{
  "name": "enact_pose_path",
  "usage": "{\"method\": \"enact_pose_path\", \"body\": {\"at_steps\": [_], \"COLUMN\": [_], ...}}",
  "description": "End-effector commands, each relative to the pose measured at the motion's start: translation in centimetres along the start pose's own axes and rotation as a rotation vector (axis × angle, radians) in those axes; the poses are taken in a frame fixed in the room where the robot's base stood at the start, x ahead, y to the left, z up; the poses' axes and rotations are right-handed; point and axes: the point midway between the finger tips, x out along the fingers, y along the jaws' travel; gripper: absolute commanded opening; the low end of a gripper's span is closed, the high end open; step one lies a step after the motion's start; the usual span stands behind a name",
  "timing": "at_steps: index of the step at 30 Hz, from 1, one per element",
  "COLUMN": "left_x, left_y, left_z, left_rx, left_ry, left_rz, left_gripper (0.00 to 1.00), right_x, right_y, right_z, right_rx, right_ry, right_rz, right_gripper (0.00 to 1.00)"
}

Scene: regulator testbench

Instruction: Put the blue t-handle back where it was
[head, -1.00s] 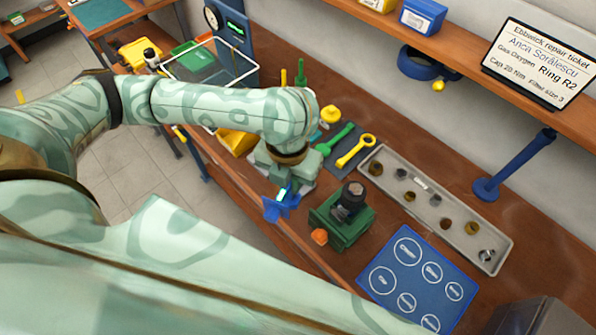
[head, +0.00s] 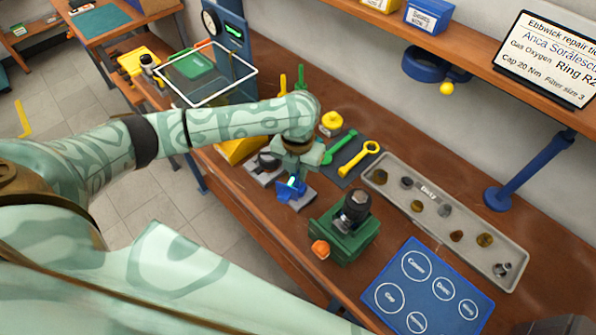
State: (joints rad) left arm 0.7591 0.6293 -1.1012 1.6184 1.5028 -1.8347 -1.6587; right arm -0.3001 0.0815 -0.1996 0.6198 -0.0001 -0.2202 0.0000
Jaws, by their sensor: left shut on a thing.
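My left gripper (head: 293,172) points down over the bench and is shut on the blue t-handle (head: 291,190). The handle shows as a small blue piece just below the fingers. Its exact shape and whether it touches the surface below are hard to tell. The gripper is left of and beyond the green vise (head: 343,236), which holds a dark cylindrical part. Upright green (head: 283,84) and yellow (head: 301,77) handles stand behind my left wrist, their lower parts hidden by it. My right gripper is not in view.
A green wrench (head: 341,147) and a yellow wrench (head: 358,161) lie on a dark mat. A long grey tray (head: 478,215) holds several small parts. A blue mat with circles (head: 467,292) lies in front. An orange knob (head: 320,250) sits on the vise's left side.

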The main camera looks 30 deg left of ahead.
Motion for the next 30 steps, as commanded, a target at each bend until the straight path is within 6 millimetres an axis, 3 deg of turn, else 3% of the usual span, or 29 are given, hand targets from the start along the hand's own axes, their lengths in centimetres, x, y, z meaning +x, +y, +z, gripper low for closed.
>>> {"method": "enact_pose_path", "body": {"at_steps": [12, 13, 15, 25, 30], "left_x": [0.4, 0.5, 0.4, 0.0, -3.0], "left_y": [0.0, 0.0, 0.0, 0.0, 0.0], "left_z": [0.0, 0.0, 0.0, 0.0, 0.1], "left_rx": [0.001, 0.001, 0.001, 0.001, 0.002], "left_ry": [-0.001, -0.001, -0.001, -0.002, -0.006], "left_rz": [0.000, 0.000, 0.000, 0.000, 0.000], "left_gripper": [0.00, 0.20, 0.36, 0.36, 0.36], "right_x": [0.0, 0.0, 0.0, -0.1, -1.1], "right_y": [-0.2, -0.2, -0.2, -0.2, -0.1], "right_z": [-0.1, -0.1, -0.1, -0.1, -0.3], "right_rx": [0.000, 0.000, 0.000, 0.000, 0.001], "right_ry": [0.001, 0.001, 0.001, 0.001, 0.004], "right_rz": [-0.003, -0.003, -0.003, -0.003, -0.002], "right_gripper": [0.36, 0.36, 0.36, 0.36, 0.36]}}
